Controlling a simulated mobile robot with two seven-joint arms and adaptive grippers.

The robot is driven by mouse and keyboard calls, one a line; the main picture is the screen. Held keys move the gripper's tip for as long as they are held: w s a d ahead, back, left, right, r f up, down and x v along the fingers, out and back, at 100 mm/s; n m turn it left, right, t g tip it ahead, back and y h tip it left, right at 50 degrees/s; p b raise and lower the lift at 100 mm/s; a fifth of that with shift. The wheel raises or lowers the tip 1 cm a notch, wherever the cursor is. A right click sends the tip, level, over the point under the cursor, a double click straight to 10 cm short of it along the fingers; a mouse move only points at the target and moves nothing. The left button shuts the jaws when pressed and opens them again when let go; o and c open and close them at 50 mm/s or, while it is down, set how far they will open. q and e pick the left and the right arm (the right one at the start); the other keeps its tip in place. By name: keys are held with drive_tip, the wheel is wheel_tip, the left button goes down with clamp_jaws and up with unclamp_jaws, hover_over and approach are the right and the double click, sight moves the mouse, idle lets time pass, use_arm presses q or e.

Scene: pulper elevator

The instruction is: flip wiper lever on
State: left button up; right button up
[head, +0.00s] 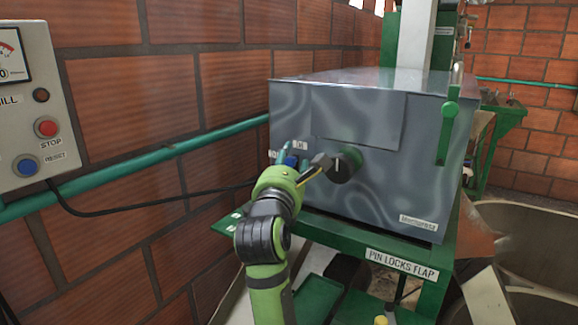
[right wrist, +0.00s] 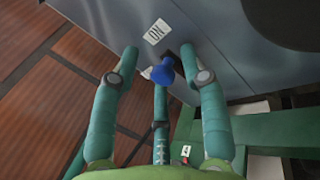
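The wiper lever shows as a small blue knob (head: 291,160) low on the left of the grey metal box. In the right wrist view the blue knob (right wrist: 162,71) sticks out of a dark slot, below a white ON label (right wrist: 157,32). My right gripper (head: 294,158) is at the knob, partly hidden by its own wrist. In the right wrist view its teal fingers (right wrist: 158,62) are spread, one on each side of the knob, with a third finger below it. Gaps show beside the two outer fingers; contact with the third cannot be told. My left gripper is out of view.
The grey box (head: 375,185) has a black knob (head: 345,164) close right of my gripper and a green handle (head: 447,130) farther right. A green frame (head: 430,255) supports it. A brick wall and green pipe (head: 120,170) lie left, with a control panel (head: 35,110).

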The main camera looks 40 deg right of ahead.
wheel_tip(320, 180, up, 10)
drive_tip(key=shift+f, duration=0.1)
idle(0.6)
idle(0.4)
